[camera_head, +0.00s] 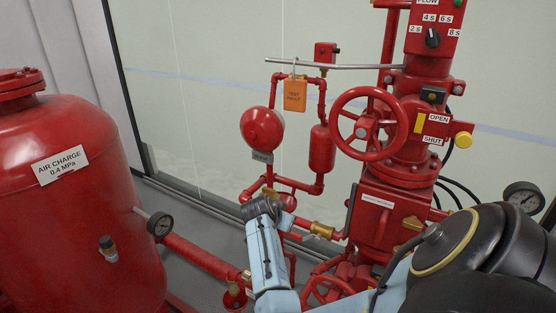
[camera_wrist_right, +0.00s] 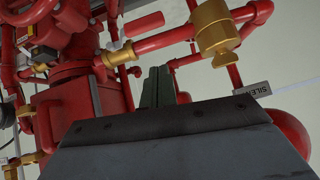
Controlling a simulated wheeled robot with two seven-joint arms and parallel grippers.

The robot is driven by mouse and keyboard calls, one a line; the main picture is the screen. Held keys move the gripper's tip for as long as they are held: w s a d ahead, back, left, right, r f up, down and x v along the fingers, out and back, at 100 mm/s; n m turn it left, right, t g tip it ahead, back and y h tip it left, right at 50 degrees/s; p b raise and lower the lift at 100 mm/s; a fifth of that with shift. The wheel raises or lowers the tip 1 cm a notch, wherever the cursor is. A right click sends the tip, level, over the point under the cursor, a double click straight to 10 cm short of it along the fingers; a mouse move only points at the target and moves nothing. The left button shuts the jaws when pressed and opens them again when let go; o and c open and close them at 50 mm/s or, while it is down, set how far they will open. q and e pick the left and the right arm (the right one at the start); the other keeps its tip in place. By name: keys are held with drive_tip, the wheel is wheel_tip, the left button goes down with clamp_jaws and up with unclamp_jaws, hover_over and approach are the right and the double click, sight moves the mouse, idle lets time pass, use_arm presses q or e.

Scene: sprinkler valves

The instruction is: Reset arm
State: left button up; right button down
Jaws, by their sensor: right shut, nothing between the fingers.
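My right arm comes in from the lower right in the head view, with its dark end, my right gripper (camera_head: 262,208), in front of the lower red pipework. In the right wrist view the greenish fingers of this gripper (camera_wrist_right: 157,86) are together and hold nothing. Brass fittings (camera_wrist_right: 214,38) and red pipes show just beyond them; I cannot tell the exact gap. The red valve body (camera_head: 385,205) with its handwheel (camera_head: 366,124) stands right of the gripper in the head view. My left gripper is out of view.
A red gong (camera_head: 262,129), an orange tag (camera_head: 295,94) and a long grey lever (camera_head: 350,67) are above the gripper. A lower handwheel (camera_head: 328,290) is beside the forearm. A glass wall stands behind.

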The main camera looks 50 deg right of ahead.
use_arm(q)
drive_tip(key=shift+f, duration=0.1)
use_arm(e)
drive_tip(key=shift+v, duration=2.1)
drive_tip(key=shift+w, duration=0.15)
